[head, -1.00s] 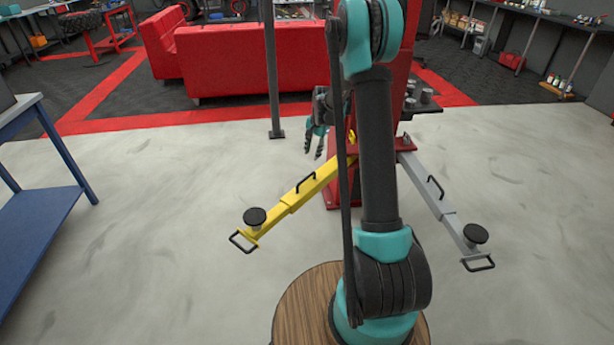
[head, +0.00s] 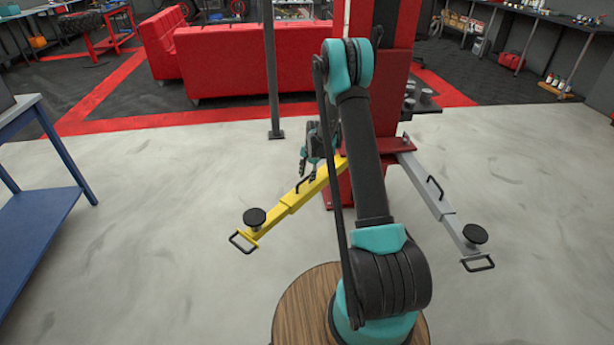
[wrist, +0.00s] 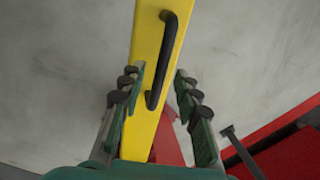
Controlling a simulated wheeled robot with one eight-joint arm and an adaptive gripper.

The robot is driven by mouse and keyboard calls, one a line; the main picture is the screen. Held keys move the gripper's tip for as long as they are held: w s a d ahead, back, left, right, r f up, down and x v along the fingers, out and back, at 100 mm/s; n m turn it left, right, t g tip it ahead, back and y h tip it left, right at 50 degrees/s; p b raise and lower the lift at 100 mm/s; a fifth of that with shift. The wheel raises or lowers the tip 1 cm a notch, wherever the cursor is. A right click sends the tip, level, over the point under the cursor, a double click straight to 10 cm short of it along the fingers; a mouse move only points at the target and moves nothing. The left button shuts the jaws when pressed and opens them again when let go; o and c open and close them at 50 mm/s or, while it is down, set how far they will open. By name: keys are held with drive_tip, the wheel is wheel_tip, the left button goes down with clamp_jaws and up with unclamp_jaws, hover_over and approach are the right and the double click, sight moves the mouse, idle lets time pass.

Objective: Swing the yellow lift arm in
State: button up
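The yellow lift arm (head: 287,205) reaches from the red lift post out to the lower left, with a round black pad (head: 255,217) and a black end loop (head: 242,241) at its outer end. A black handle (head: 305,183) stands on its upper face. In the wrist view, the handle (wrist: 162,60) runs along the yellow beam (wrist: 146,40) ahead of my gripper. My gripper (head: 306,174) is above the inner part of the arm. In the wrist view, my gripper (wrist: 158,90) is open, its fingers apart on either side of the beam; contact cannot be told.
The red lift post (head: 390,110) stands behind my arm. A grey lift arm (head: 440,205) reaches to the lower right. A thin dark post (head: 272,80) stands left of the lift. A blue bench (head: 45,190) is at the left edge. The floor around the yellow arm is clear.

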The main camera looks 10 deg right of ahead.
clamp_jaws()
idle(0.5)
